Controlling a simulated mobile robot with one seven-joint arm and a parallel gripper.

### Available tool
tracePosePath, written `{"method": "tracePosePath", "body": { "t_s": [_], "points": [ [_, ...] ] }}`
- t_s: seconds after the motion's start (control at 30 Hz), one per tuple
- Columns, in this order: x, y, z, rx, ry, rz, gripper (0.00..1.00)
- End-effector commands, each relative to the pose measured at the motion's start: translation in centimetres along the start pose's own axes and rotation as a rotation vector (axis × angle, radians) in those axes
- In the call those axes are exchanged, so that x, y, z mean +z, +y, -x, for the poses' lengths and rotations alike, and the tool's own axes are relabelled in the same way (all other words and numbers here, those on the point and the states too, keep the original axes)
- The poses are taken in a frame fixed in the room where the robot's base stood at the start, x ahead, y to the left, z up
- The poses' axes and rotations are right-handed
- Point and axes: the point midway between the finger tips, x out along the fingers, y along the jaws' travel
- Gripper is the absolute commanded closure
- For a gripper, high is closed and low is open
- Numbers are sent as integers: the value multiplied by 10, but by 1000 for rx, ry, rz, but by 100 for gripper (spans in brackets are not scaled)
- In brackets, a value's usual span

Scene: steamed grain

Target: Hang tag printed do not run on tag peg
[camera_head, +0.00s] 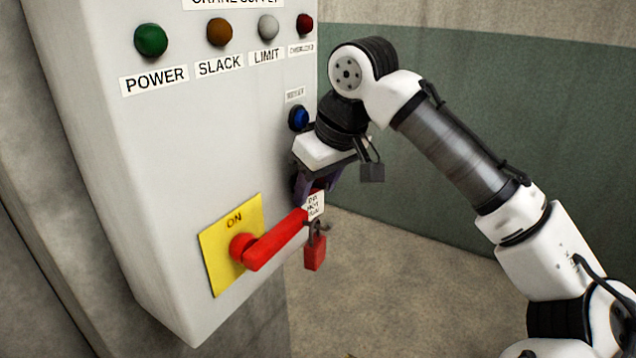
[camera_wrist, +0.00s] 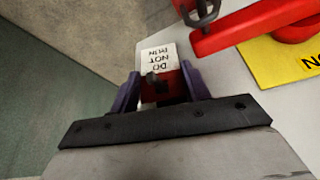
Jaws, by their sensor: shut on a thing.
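The white tag printed DO NOT RUN (camera_head: 315,204) is at my gripper's fingertips, just beyond the right end of the red switch handle. In the wrist view the tag (camera_wrist: 157,55) appears upside down, beyond the fingers. My gripper (camera_wrist: 162,88) is shut on a red piece at the tag's lettered-face edge, with a small dark part beside it. In the head view my gripper (camera_head: 312,188) is low in front of the panel's right side. I cannot make out the tag peg; it may be hidden behind the gripper or tag.
The red handle (camera_head: 275,240) on the yellow ON plate (camera_head: 216,262) lies close to my gripper. A red padlock (camera_head: 315,252) hangs at its end. A blue button (camera_head: 298,118) is above. Indicator lamps (camera_head: 219,32) line the panel top. The floor to the right is clear.

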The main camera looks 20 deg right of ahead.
Motion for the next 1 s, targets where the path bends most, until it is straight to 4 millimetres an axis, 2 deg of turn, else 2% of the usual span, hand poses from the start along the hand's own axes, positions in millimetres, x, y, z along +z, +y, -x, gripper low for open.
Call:
{"method": "tracePosePath", "body": {
  "t_s": [0.3,0.33,0.5,0.53,1.0],
  "points": [
    [0,0,0,0,0,0,75],
    [0,0,0,0,0,0,52],
    [0,0,0,-1,0,1,30],
    [0,0,0,-1,0,1,28],
    [0,-2,1,-4,-2,5,28]
  ]
}}
